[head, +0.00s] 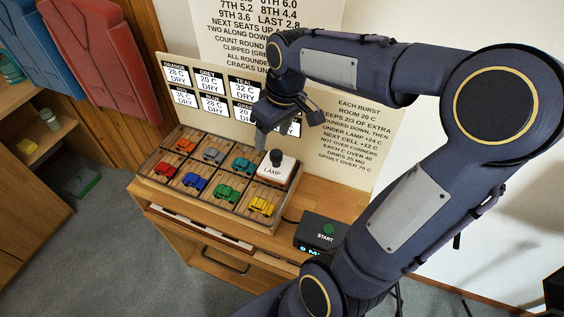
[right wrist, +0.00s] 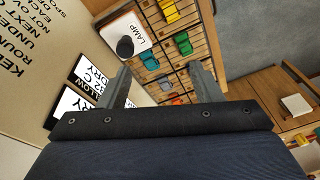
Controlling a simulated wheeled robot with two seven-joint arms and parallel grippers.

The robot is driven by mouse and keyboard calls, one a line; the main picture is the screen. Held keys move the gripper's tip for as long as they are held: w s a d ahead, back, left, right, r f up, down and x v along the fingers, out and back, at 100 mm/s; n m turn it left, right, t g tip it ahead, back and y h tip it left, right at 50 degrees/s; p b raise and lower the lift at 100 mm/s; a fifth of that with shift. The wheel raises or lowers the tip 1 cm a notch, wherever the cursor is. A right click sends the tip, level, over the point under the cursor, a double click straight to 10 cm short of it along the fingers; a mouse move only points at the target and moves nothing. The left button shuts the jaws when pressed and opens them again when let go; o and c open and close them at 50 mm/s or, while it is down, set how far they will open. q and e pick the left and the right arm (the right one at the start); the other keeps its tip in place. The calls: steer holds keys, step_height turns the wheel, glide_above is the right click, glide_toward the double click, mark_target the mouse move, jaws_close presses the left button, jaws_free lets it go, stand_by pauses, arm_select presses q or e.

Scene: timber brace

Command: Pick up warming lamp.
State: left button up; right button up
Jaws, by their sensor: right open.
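The warming lamp (head: 276,172) is a white block marked LAMP with a black knob on top. It sits over the cell at the back right of a wooden tray (head: 148,181). In the right wrist view the lamp (right wrist: 121,32) is at the upper left, beyond the fingertips. My right gripper (head: 284,127) is open and empty, above and behind the lamp, apart from it. Its two fingers (right wrist: 160,85) show spread in the right wrist view, with tray cells between and beyond them. My left gripper is not in view.
Several coloured toy cars, such as the yellow one (head: 261,206), sit in the tray cells. A dark START box (head: 321,233) stands right of the tray on the wooden bench. A card board (head: 216,84) and a text sign (head: 352,140) stand behind the tray.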

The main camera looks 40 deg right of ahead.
steer(key=n+g, duration=0.1)
steer(key=g, duration=0.1)
glide_above(276, 153)
step_height(276, 153, down, 2)
steer(key=f+h, duration=0.1)
steer(key=f, duration=0.1)
step_height(276, 153, down, 14)
steer(key=shift+f+p, duration=0.15)
steer(key=shift+p, duration=0.9)
jaws_close()
